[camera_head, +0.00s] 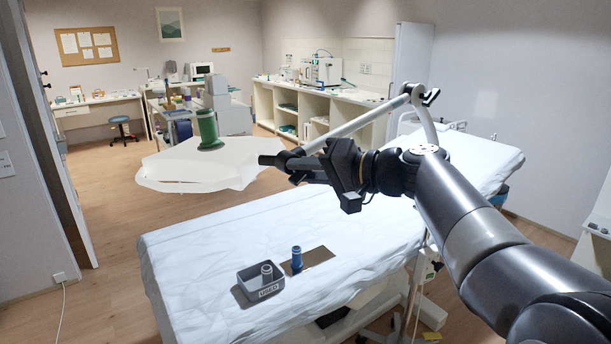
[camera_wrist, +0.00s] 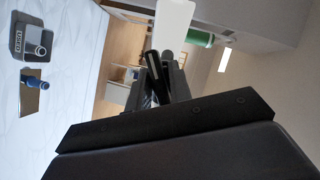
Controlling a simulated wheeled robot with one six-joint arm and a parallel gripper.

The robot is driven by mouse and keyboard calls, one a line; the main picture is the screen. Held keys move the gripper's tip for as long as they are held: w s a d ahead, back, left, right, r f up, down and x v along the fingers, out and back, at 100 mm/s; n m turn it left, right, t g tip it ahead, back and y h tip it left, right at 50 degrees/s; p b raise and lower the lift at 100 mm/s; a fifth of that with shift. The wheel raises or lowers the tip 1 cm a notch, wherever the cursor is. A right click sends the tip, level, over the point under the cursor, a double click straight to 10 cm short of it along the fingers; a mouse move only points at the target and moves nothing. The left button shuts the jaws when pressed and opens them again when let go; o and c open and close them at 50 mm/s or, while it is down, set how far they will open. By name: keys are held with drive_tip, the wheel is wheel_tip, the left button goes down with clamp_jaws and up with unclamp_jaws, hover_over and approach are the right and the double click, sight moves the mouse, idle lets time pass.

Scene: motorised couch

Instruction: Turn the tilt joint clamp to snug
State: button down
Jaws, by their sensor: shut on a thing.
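A grey jointed arm (camera_head: 365,122) reaches over the couch and ends at a dark tilt joint, where the clamp (camera_head: 272,160) shows as a short black bar pointing left. My gripper (camera_head: 303,168) is at this joint, shut on the clamp. In the wrist view my gripper (camera_wrist: 166,78) closes around a dark rod-like part, the clamp (camera_wrist: 152,60). The fingers hide much of the joint, and I cannot read the clamp's turn. A white tray-like surface (camera_head: 170,168) lies just left of the joint, with a green cylinder (camera_head: 208,130) standing on it.
The couch (camera_head: 190,250) with a white sheet lies below my arm. On it are a grey labelled bin (camera_head: 262,290) holding a grey-blue piece, and a blue cylinder (camera_head: 297,258) on a brown patch (camera_head: 318,257). Shelves (camera_head: 320,105) stand at the back. The floor at left is clear.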

drive_tip(key=c, duration=1.3)
unclamp_jaws()
drive_tip(key=shift+d, duration=0.1)
drive_tip(key=b+v, duration=0.2)
drive_tip(key=v, duration=0.8)
drive_tip(key=shift+s+d+r, duration=0.1)
drive_tip(key=shift+s+d, duration=0.05)
drive_tip(key=shift+d, duration=0.15)
drive_tip(key=shift+a, duration=0.15)
